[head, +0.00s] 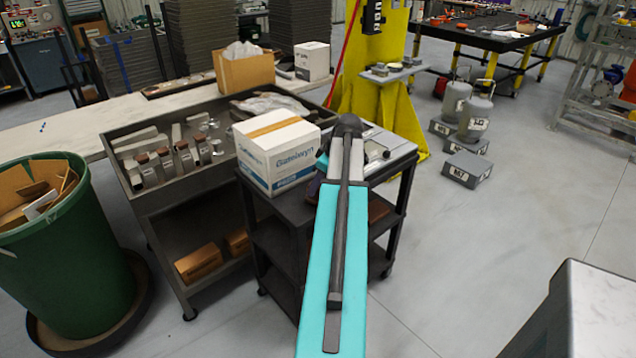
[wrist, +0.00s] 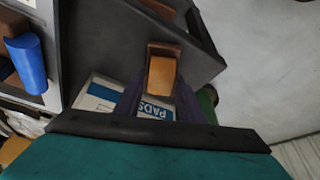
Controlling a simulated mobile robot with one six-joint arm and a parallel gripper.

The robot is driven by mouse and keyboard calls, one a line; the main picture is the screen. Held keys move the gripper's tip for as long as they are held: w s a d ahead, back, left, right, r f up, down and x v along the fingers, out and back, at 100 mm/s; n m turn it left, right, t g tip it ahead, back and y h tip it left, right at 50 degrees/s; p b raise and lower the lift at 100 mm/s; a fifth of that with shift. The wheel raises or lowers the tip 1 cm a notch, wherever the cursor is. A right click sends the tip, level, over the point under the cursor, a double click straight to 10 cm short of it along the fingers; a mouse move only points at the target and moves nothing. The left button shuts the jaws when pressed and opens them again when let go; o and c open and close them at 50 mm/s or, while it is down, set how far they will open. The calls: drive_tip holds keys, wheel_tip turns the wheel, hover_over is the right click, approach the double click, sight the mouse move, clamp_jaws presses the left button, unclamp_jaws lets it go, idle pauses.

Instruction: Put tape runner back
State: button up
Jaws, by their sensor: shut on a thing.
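In the wrist view my gripper (wrist: 161,98) has its two dark purplish fingers closing in on an orange-brown block-like thing (wrist: 162,77). It appears to be the tape runner, held at the fingertips; its shape is only partly visible. A dark grey cart surface (wrist: 100,40) lies beyond it; I cannot tell whether the thing touches it. A white carton with blue print (head: 268,160) stands on this cart, left of my arm.
A grey tray cart (head: 160,205) with several bottles stands left of the dark cart. A green bin (head: 70,255) is at far left. A yellow column (head: 375,60) rises behind. A blue roll (wrist: 26,62) shows in the wrist view. Floor at right is mostly open.

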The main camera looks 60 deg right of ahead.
drive_tip(key=shift+f, duration=0.15)
drive_tip(key=o, duration=1)
drive_tip(key=shift+b+v, duration=0.95)
drive_tip(key=shift+v, duration=5.2)
drive_tip(key=shift+w, duration=0.1)
